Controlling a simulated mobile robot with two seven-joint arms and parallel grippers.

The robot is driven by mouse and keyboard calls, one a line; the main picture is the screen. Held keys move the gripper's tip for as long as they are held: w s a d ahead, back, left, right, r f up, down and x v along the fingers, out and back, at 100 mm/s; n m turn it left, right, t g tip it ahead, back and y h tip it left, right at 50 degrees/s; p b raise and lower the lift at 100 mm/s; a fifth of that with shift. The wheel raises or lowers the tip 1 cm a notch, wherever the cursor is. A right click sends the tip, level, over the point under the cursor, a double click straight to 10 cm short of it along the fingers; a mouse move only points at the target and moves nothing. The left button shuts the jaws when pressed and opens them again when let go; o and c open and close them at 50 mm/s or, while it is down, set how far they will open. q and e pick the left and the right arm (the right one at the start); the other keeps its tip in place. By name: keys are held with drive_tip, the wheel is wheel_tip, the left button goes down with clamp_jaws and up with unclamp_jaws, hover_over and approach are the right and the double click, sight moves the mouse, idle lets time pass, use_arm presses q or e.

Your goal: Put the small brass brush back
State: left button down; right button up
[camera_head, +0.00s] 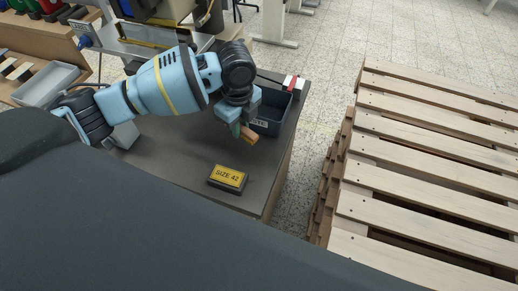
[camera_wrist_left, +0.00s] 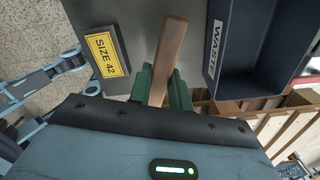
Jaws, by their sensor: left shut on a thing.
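My left gripper (camera_head: 238,128) is shut on the brush, whose wooden handle (camera_head: 249,136) sticks out from between the fingers above the grey table. In the left wrist view the green fingers (camera_wrist_left: 163,92) hold the same brown handle (camera_wrist_left: 171,48), which points away from the gripper. The brush's brass bristles are not visible in either view. My right gripper is not in view.
A dark bin (camera_head: 270,108) labelled WASTE (camera_wrist_left: 216,50) stands just beyond the gripper. A dark block with a yellow SIZE 42 label (camera_head: 228,176) lies nearer on the table. Bare table (camera_head: 185,150) lies left of the block. Wooden pallets (camera_head: 430,150) stand at right.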

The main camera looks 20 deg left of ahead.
use_arm(q)
drive_tip(key=shift+w+m, duration=0.1)
drive_tip(key=shift+m, duration=0.2)
hover_over(243, 153)
wheel_tip(243, 153, down, 5)
drive_tip(key=shift+r, duration=0.1)
drive_tip(key=shift+f+b, duration=0.3)
wheel_tip(243, 153, down, 4)
drive_tip(key=shift+f, duration=0.25)
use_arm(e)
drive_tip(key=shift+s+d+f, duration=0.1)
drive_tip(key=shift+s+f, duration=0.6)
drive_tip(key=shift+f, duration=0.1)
use_arm(q)
drive_tip(key=shift+f, duration=0.15)
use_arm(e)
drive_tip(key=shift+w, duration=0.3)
use_arm(q)
drive_tip(key=c, duration=1.3)
unclamp_jaws()
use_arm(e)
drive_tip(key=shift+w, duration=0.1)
